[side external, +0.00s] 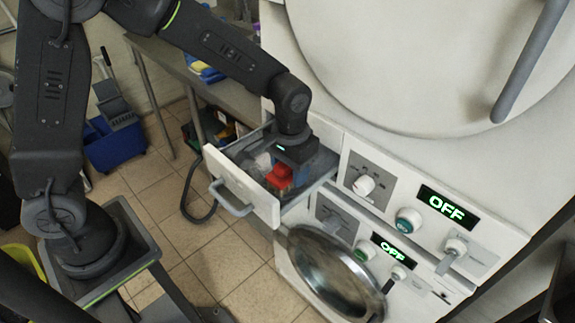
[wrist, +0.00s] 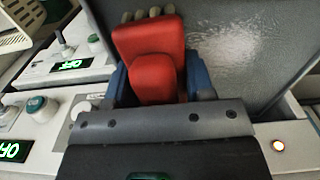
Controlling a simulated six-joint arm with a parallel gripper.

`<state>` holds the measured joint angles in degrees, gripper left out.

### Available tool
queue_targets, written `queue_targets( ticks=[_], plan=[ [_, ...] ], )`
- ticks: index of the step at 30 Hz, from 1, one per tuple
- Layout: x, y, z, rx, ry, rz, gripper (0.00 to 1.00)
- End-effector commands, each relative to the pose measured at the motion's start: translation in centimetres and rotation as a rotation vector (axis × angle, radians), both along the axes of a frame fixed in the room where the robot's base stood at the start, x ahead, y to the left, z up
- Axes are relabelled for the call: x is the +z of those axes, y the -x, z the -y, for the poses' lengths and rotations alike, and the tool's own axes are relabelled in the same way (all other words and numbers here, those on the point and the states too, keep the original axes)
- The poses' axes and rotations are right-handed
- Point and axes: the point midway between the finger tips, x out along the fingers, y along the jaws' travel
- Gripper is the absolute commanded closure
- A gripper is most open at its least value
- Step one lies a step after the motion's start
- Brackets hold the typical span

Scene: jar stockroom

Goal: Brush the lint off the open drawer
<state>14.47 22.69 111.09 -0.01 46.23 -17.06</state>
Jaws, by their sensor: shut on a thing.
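The open drawer (side external: 268,206) sticks out from the front of the white machine, with a white front panel and a grey handle. My gripper (side external: 285,174) points down inside it. Its blue fingers are shut on a red brush (side external: 279,178). In the wrist view my gripper (wrist: 160,85) has a blue finger on each side of the red brush (wrist: 150,42), and tan bristle tufts show at its far end. The grey drawer floor (wrist: 235,45) lies beside it, with a pale sheen. A whitish patch, perhaps lint, shows near the drawer's back left; I cannot tell bristle contact.
The machine's control panel with knobs and green OFF displays (side external: 447,204) is right of the drawer. A round door (side external: 335,278) stands open below. A large door handle (side external: 530,62) is upper right. A blue bucket (side external: 115,147) stands on the tiled floor, left.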

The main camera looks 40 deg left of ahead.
Motion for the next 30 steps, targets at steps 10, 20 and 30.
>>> queue_targets(
  ticks=[10,20,30],
  plan=[
    [0.0,0.0,-3.3,0.003,0.000,0.000,0.74],
    [0.0,0.0,-6.3,0.002,0.000,0.000,0.74],
    [0.0,0.0,-9.4,0.002,0.000,0.000,0.74]
  ],
)
